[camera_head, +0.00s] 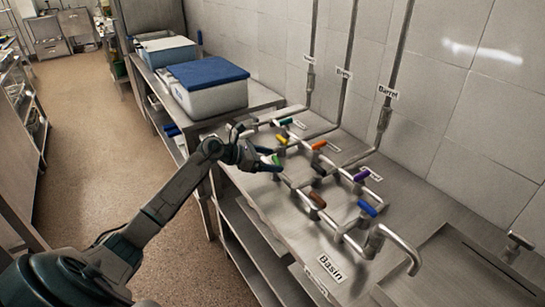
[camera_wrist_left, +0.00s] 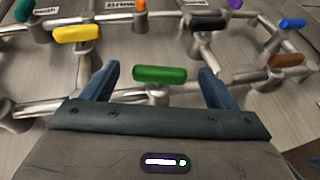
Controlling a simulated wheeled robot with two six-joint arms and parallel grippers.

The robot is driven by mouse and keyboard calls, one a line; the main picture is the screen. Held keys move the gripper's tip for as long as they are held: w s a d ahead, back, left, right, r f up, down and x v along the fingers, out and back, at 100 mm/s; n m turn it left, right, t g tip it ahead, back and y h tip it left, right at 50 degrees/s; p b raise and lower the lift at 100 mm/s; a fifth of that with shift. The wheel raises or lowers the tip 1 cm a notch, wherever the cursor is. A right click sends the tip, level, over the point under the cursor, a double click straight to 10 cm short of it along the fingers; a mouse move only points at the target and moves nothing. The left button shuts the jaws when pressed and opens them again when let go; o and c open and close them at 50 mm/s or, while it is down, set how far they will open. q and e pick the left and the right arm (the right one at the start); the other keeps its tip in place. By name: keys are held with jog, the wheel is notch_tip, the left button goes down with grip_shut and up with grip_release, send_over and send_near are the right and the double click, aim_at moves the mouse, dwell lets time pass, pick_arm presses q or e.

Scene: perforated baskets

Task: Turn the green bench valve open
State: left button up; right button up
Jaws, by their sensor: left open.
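The green valve handle (camera_head: 276,159) sits on the pipework of the steel bench. It also shows in the left wrist view (camera_wrist_left: 159,74), where it lies crosswise between my two fingers. My left gripper (camera_head: 265,162) is open and close to the green handle, with one finger on either side of it in the left wrist view (camera_wrist_left: 161,78). A gap shows between each finger and the handle's ends. The valve's stem base is partly hidden behind the gripper's body. My right gripper is not in view.
Neighbouring handles are yellow (camera_head: 281,139), teal (camera_head: 286,121), orange (camera_head: 318,145), black (camera_wrist_left: 208,22), purple (camera_head: 361,174), brown (camera_head: 317,200) and blue (camera_head: 367,208). Pipes rise up the tiled wall. A blue-lidded box (camera_head: 208,88) stands behind my arm. A curved spout (camera_head: 402,245) is at right.

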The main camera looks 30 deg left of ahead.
pick_arm(q)
jog(key=shift+w+d+f, duration=0.2)
jog(key=shift+w+d, duration=0.15)
jog(key=shift+w, duration=0.05)
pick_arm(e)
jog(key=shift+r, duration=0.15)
pick_arm(q)
jog(key=shift+c, duration=0.9)
jog(key=c, duration=0.8)
jog(key=n+y+p, duration=0.1)
jog(key=p, duration=0.1)
jog(key=n+t+y+p, duration=0.1)
jog(key=p, duration=0.1)
jog(key=shift+s+d+r+y, duration=0.1)
jog(key=shift+d+r+y, duration=0.1)
jog(key=shift+r+y, duration=0.1)
jog(key=shift+f+n+t+y+p, duration=0.15)
jog(key=shift+n+t+y+p, duration=0.15)
jog(key=shift+n+p, duration=0.3)
jog(key=shift+f, duration=0.1)
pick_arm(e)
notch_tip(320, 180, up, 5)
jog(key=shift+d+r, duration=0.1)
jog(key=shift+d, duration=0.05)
